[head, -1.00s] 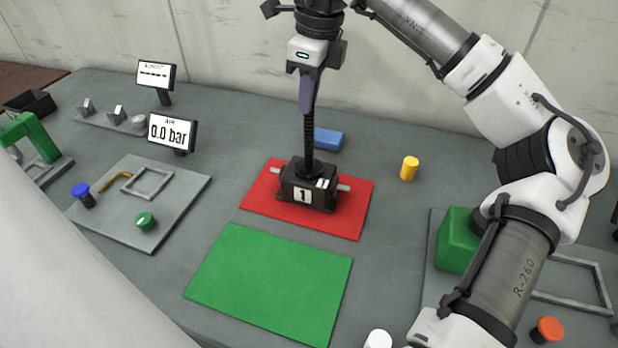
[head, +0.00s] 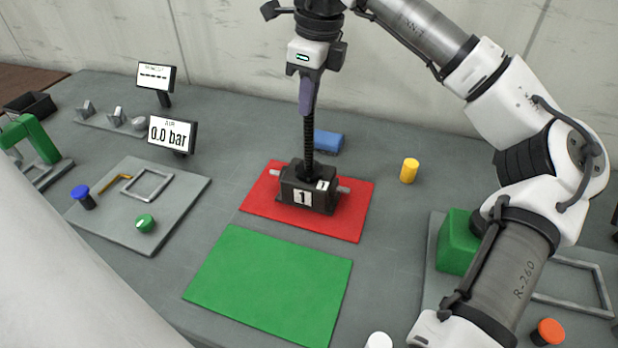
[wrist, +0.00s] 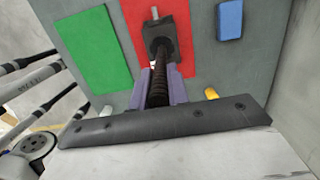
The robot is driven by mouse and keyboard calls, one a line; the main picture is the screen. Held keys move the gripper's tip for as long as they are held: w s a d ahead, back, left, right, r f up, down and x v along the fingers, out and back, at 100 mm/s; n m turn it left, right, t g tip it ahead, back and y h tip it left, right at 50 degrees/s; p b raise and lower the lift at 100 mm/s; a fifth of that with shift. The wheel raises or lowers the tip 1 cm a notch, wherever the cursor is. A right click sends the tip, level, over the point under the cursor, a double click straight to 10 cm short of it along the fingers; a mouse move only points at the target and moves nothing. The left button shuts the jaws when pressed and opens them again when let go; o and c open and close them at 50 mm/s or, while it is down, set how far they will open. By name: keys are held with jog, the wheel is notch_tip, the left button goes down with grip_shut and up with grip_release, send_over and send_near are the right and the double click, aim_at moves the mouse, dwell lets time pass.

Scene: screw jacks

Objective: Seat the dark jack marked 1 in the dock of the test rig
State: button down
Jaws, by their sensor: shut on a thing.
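The dark jack marked 1 (head: 307,192) stands upright on the red mat (head: 352,222) in the head view, its threaded screw rising from the body. My gripper (head: 307,108) is shut on the top of that screw, above the jack. In the wrist view the screw runs between the gripper's purple fingers (wrist: 163,88), with the jack body (wrist: 165,38) beyond over the red mat. I cannot tell whether the jack touches the mat. Square frames show on a left plate (head: 147,184) and a right plate (head: 570,293); I cannot tell which is the rig's dock.
A green mat (head: 268,285) lies empty in front of the red one. A blue block (head: 328,142) and a yellow cylinder (head: 409,170) stand behind and right. A display reading 0.0 bar (head: 172,132), a blue knob (head: 83,196) and a green knob (head: 145,223) are left.

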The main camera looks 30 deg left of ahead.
jog(key=shift+r, duration=0.25)
